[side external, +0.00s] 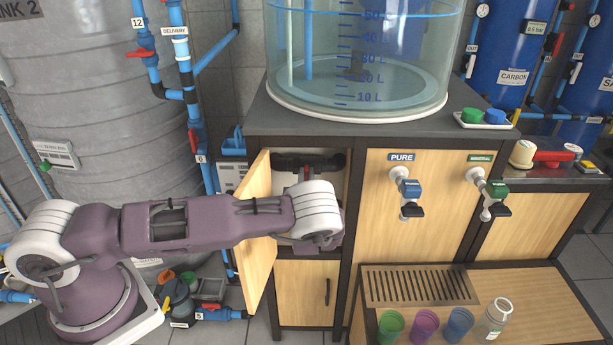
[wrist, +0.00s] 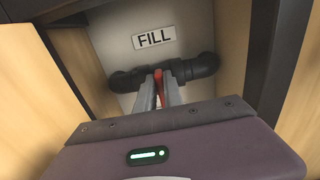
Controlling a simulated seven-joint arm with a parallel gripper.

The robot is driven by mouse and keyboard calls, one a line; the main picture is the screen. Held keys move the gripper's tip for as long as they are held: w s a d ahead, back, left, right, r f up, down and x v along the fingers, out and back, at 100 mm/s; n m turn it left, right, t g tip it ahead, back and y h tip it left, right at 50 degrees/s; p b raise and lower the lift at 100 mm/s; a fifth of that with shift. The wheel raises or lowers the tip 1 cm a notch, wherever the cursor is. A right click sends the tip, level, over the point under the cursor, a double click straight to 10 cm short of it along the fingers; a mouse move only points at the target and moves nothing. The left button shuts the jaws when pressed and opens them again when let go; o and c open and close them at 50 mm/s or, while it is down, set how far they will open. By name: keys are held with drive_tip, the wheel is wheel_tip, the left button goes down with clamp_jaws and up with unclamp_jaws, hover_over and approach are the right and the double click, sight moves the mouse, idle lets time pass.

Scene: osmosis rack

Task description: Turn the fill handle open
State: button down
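The red fill handle (wrist: 160,87) is in the wrist view, on a black pipe (wrist: 201,66) below a white FILL label (wrist: 154,38). My gripper (wrist: 161,84) has one grey finger on each side of the handle. The fingers sit close against it with little gap, so it looks shut on the handle. The handle stretches from the pipe toward me between the fingers.
The cupboard's open wooden door (side external: 258,232) stands left of my wrist, close to my arm. Wooden walls flank the gripper in the wrist view.

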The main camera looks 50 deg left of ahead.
drive_tip(key=shift+n, duration=0.4)
drive_tip(key=shift+s+a+f+n, duration=0.15)
drive_tip(key=shift+s+f+n, duration=0.1)
drive_tip(key=shift+n, duration=2.6)
drive_tip(key=shift+s+a+f+n, duration=0.1)
drive_tip(key=shift+a+f+n, duration=0.15)
drive_tip(key=shift+n, duration=2.55)
drive_tip(key=shift+s+a+f+n, duration=0.1)
drive_tip(key=shift+s+f+n, duration=0.15)
drive_tip(key=shift+n, duration=2.6)
drive_tip(key=c, duration=1.5)
unclamp_jaws()
drive_tip(key=shift+o, duration=0.2)
